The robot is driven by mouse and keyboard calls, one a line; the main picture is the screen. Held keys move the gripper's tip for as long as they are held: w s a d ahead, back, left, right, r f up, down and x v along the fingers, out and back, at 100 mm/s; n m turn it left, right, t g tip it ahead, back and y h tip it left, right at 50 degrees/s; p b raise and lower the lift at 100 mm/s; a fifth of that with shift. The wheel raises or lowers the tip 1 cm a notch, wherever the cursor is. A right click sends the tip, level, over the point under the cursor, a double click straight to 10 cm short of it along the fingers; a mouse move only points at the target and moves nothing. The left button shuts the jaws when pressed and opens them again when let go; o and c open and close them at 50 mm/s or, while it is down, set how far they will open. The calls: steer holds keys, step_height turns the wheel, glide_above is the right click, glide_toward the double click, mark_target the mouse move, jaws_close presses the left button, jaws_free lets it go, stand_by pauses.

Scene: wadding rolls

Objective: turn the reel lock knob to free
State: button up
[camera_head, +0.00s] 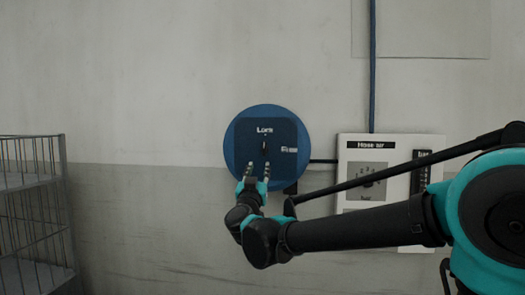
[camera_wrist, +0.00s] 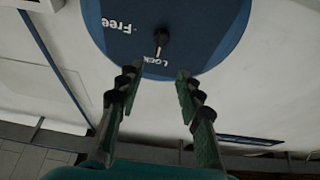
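A round blue reel (camera_head: 233,145) with a darker square face is on the wall in the head view. Its small black lock knob (camera_head: 265,148) is at the centre, and it also shows near the top of the wrist view (camera_wrist: 161,37). The knob's pale pointer is turned toward the "Lock" label (camera_wrist: 155,61). The "Free" label (camera_wrist: 117,25) is to one side, at the right in the head view (camera_head: 289,150). My gripper (camera_head: 260,169) is just below the knob in the head view. Its fingers (camera_wrist: 158,78) are spread and empty, with the knob beyond their tips.
A pale panel (camera_head: 402,155) marked "Hose air" with a dial is right of the reel, partly behind my arm. A blue pipe (camera_head: 372,70) runs up the wall above it. A wire cage (camera_head: 35,205) stands at the left. The wall left of the reel is clear.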

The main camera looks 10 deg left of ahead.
mark_target(264, 148)
steer(key=x, duration=1.4)
steer(key=shift+w, duration=0.1)
jaws_close()
